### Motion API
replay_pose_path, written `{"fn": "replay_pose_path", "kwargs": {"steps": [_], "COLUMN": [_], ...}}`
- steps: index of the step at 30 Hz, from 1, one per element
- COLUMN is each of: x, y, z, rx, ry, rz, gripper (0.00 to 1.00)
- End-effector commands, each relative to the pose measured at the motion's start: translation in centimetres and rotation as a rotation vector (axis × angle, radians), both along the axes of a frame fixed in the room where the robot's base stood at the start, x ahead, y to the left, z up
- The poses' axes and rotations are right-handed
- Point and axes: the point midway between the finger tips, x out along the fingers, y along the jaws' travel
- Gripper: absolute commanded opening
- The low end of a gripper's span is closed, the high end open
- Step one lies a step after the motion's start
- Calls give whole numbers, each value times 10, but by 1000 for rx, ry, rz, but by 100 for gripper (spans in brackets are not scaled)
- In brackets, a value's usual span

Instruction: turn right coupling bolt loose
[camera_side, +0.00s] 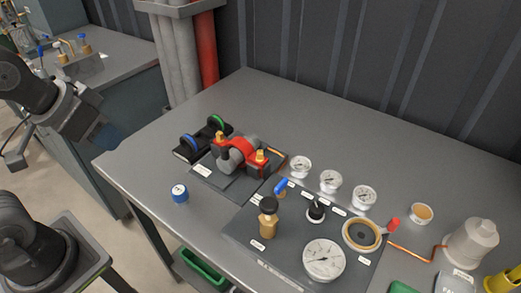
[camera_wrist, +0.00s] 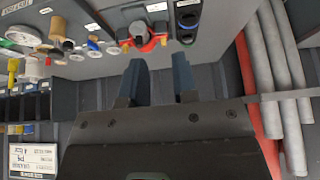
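The coupling (camera_side: 240,153) is a red and grey clamp on a dark plate on the table, with two brass bolts on top. The right bolt (camera_side: 261,156) stands upright at its right end; the left bolt (camera_side: 219,137) is at the other end. In the wrist view the coupling (camera_wrist: 140,34) is small and upside down, beyond the fingers, and its bolts are hard to make out. My gripper (camera_side: 106,139) is off the table's left edge, well away from the coupling. In the wrist view its two blue-grey fingers (camera_wrist: 160,67) are apart with nothing between them.
A black holder with blue and green rings (camera_side: 203,138) stands behind the coupling's left side. A panel with gauges (camera_side: 324,258) and valves is to the right. The table's back (camera_side: 300,125) is clear.

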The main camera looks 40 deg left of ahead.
Motion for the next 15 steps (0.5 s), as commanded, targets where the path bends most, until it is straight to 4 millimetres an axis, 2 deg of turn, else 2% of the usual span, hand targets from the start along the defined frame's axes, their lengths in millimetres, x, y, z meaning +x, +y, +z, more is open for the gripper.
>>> {"fn": "replay_pose_path", "kwargs": {"steps": [4,8,11,15], "x": [4,25,55,104], "y": [-1,-9,-20,-39], "z": [2,9,15,16], "rx": [3,12,24,36], "ry": [5,35,66,95], "rz": [-18,-116,-248,-459], "gripper": [27,27,27,27]}}
